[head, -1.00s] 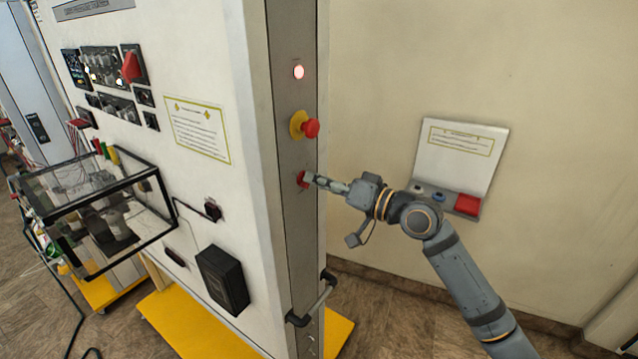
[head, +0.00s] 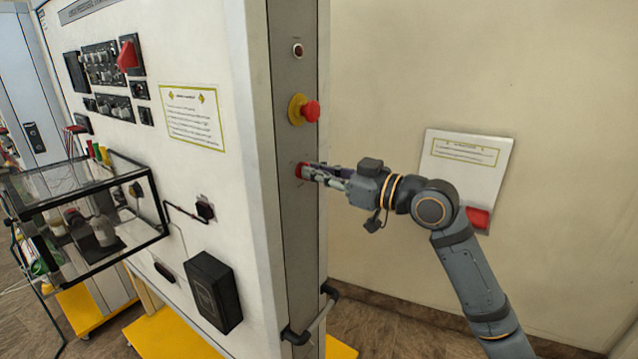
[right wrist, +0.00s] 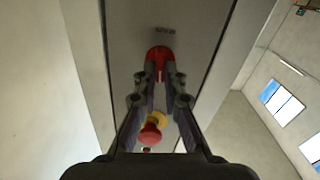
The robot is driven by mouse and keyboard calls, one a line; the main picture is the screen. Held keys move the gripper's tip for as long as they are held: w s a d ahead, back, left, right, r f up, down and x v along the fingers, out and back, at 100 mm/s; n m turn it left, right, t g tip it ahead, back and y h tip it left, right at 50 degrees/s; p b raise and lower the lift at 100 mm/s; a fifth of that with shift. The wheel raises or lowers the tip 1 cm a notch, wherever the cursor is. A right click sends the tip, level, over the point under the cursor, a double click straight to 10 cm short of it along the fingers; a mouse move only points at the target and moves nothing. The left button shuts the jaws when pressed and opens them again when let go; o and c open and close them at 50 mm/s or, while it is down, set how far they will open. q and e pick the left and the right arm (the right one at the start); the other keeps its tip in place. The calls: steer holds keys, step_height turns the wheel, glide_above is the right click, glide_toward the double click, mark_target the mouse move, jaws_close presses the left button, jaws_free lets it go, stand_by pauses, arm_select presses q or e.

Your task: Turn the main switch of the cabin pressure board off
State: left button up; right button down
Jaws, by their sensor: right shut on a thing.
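The main switch (head: 299,170) is a small red knob on the grey side strip of the cabin pressure board (head: 232,60). My right gripper (head: 307,172) is shut on this knob, with both fingers showing apart in the head view. In the right wrist view the red knob (right wrist: 159,53) sits between the fingertips (right wrist: 160,76); part of it is hidden by them. The indicator lamp (head: 298,50) at the top of the strip is dark. My left gripper is not in view.
A red emergency button on a yellow base (head: 309,110) sticks out just above my right gripper. A black handle (head: 312,318) sits lower on the strip. A clear box (head: 90,215) juts from the board's front. The wall side is fairly open.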

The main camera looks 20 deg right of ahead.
steer(key=shift+s+a+f+n+b, duration=0.1)
steer(key=shift+n+b, duration=0.7)
steer(key=shift+n, duration=1.05)
steer(key=shift+f+n+b, duration=0.1)
steer(key=shift+n+b, duration=0.7)
steer(key=shift+n, duration=1.05)
steer(key=shift+r, duration=0.1)
steer(key=c, duration=1.4)
jaws_free()
steer(key=shift+a, duration=0.1)
steer(key=shift+c, duration=0.2)
